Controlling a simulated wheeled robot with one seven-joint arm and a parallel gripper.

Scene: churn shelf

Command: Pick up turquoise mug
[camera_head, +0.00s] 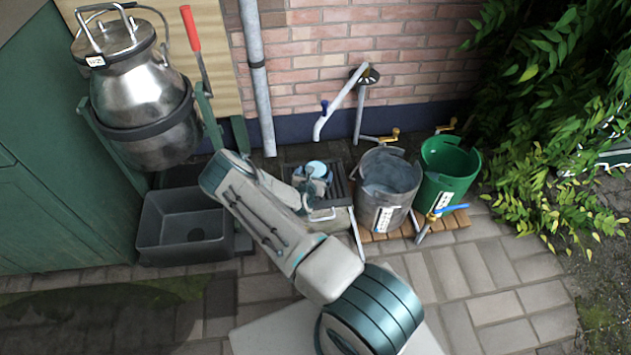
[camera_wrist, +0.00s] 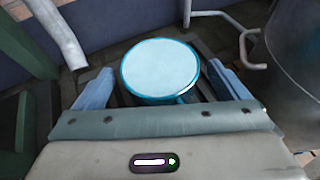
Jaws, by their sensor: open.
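The turquoise mug (camera_wrist: 160,68) shows in the wrist view as a pale blue disc with a darker turquoise rim, seen from above. In the head view the mug (camera_head: 316,168) stands at a dark slatted grate by the wall, partly hidden by my gripper. My gripper (camera_wrist: 159,76) is open, with one blue-grey finger on the left of the mug and one on the right. Gaps show between the mug and both fingers. The mug's handle and lower body are mostly hidden.
A grey metal bucket (camera_head: 389,188) and a green bucket (camera_head: 449,172) stand to the right on a wooden slatted board (camera_head: 455,221). A black basin (camera_head: 185,225) and a steel churn (camera_head: 143,105) are on the left. A pipe (camera_wrist: 60,33) rises close by my left finger. Paving ahead is clear.

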